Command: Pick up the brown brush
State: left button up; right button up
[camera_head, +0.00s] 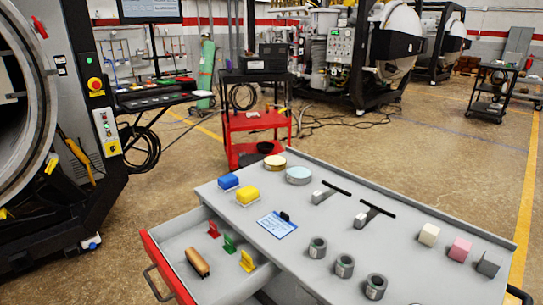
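A brown, block-shaped piece that looks like the brown brush (198,262) lies in the open drawer (179,240) at the left side of the grey cart. It sits near the drawer's front left, apart from the other items there. Its bristles cannot be made out at this size. Neither of my grippers shows in the head view.
Small red (213,230), green (229,244) and yellow (247,261) pieces share the drawer. The cart top (245,216) holds blue and yellow blocks, round tins, two black-barred tools, grey cylinders and cubes. A furnace (60,120) stands left; a red trolley (256,122) stands behind.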

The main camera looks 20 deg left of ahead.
aim_at(201, 266)
jog(key=u, duration=1.65)
